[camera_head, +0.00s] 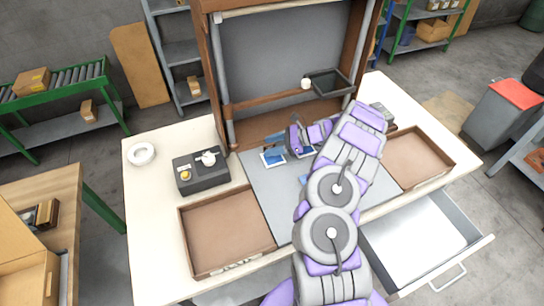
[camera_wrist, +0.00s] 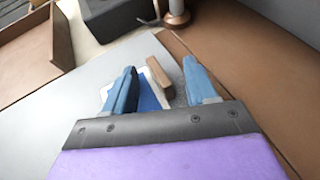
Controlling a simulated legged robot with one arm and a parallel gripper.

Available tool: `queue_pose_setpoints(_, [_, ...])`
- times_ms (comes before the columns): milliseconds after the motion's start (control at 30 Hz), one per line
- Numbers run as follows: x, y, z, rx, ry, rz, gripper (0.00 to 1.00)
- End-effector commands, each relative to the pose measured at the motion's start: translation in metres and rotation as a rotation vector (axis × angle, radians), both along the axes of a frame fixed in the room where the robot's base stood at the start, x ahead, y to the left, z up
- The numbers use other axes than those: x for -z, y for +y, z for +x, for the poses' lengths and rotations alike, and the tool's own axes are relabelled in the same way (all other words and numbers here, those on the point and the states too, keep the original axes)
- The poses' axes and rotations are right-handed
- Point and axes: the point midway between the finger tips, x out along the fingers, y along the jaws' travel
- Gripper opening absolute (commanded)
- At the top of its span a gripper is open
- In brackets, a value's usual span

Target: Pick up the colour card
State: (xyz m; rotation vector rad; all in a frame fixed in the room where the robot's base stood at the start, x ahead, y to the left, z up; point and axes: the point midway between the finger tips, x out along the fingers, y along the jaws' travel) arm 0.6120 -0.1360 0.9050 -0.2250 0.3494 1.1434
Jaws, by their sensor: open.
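A blue and white card (camera_head: 272,158), which looks like the colour card, lies on the grey mat near its back edge, just by my fingertips. My gripper (camera_head: 270,147) reaches left over the mat with its blue fingers apart. In the wrist view the fingers of my gripper (camera_wrist: 160,68) are spread, with the card (camera_wrist: 149,94) below and between them. The left finger hides part of the card. A brown wooden piece (camera_wrist: 158,58) stands beside the card, also between the fingers. I cannot tell whether either finger touches anything.
The grey mat (camera_head: 262,190) lies between a left brown tray (camera_head: 225,232) and a right brown tray (camera_head: 420,158). A dark box (camera_head: 200,172) with knobs stands left of the mat. A wooden frame (camera_head: 220,85) rises behind. An open drawer (camera_head: 420,240) juts out at front right.

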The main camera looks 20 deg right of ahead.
Motion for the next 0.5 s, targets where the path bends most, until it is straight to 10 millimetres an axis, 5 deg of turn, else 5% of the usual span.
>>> queue_pose_setpoints(233, [0.0008,0.0018,0.0015,0.000,-0.001,0.002,0.57])
queue_pose_setpoints(500, [0.0007,0.0010,0.0014,0.000,-0.001,0.002,0.31])
